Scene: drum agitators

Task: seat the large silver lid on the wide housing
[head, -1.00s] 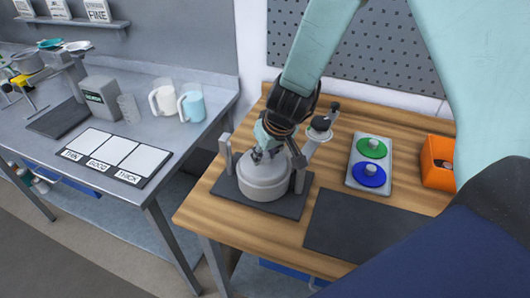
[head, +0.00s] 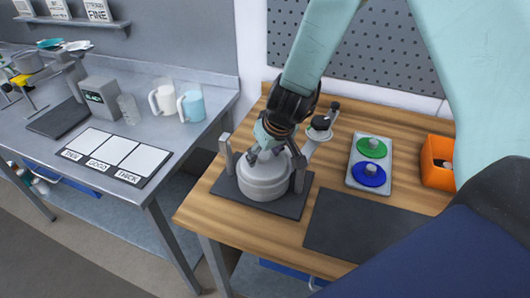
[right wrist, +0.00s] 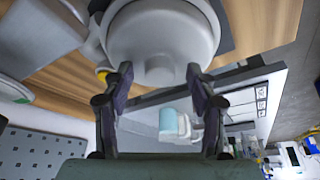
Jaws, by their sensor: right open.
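The large silver lid (right wrist: 160,38) fills the top of the right wrist view, with its knob (right wrist: 160,72) pointing toward my gripper. In the head view the lid lies on top of the wide grey housing (head: 264,188) and looks level; a small gap under its rim cannot be ruled out. My right gripper (head: 267,153) is just above the lid's middle. In the right wrist view its two fingers (right wrist: 160,82) are apart, one on each side of the knob, with clear space between them and it. The gripper partly hides the lid in the head view. My left gripper is not in view.
Grey posts (head: 228,156) stand beside the housing on a dark mat. To the right are a tray (head: 354,182) with green (head: 371,147) and blue (head: 368,175) lids, an orange bin (head: 437,163) and an empty dark mat (head: 365,226). A metal bench (head: 187,150) with mugs stands left.

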